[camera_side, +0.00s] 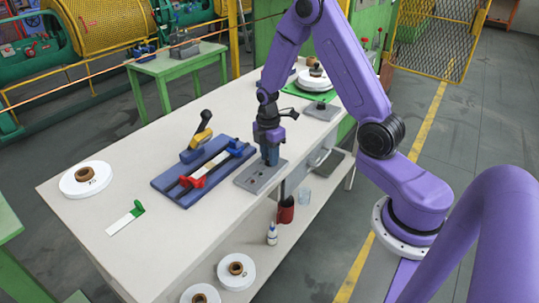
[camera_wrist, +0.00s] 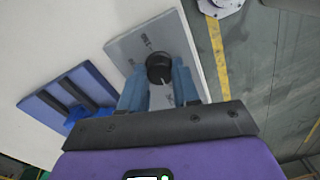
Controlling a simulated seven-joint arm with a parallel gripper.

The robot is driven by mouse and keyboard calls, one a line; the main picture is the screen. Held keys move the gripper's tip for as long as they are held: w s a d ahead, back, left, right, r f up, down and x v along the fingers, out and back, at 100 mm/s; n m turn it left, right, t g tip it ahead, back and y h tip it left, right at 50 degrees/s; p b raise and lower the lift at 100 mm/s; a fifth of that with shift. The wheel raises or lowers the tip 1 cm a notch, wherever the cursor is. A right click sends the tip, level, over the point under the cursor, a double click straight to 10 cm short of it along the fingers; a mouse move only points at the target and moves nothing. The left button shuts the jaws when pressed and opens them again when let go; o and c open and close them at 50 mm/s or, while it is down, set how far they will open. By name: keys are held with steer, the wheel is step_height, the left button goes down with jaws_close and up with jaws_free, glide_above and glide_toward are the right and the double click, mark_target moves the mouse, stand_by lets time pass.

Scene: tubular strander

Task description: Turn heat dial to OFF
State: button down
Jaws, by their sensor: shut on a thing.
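The heat dial (camera_wrist: 160,68) is a round black knob with a short white pointer line, standing on a grey plate (camera_wrist: 125,47). In the wrist view the pointer line aims down and slightly right. Small markings sit on the plate around the dial, too small to read surely. My gripper (camera_wrist: 160,76) has its two blue fingers on either side of the dial and is shut on it. In the side view my gripper (camera_side: 270,160) reaches straight down onto the grey plate (camera_side: 254,182), and the fingers hide the dial.
A blue fixture (camera_side: 203,170) with red and blue clamps and a black-handled lever lies just left of the plate. A white spool (camera_side: 86,180) and a green-ended strip (camera_side: 126,218) lie farther left. Another grey plate (camera_side: 322,111) and a green mat with spools are behind. The bench's front edge is close.

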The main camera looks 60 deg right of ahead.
steer(key=shift+n, duration=0.5)
steer(key=c, duration=0.8)
jaws_free()
steer(key=r, duration=1.7)
steer(key=shift+w+r, duration=0.25)
steer(key=shift+w, duration=0.1)
